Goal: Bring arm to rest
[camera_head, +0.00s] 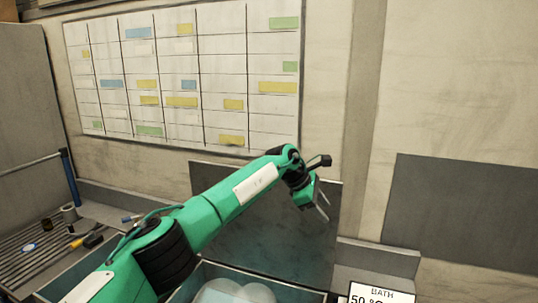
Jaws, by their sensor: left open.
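My left arm reaches in from the lower left and extends up and to the right. Its gripper (321,208) is open and empty in the air, pointing down and right, in front of the dark panel. I see no microscope in this view. My right gripper is not in view.
A dark upright panel (275,240) stands behind the arm, above an open container (290,290) with pale rounded contents. A slatted rack (40,262) with small items lies at left. A whiteboard chart (215,25) hangs behind.

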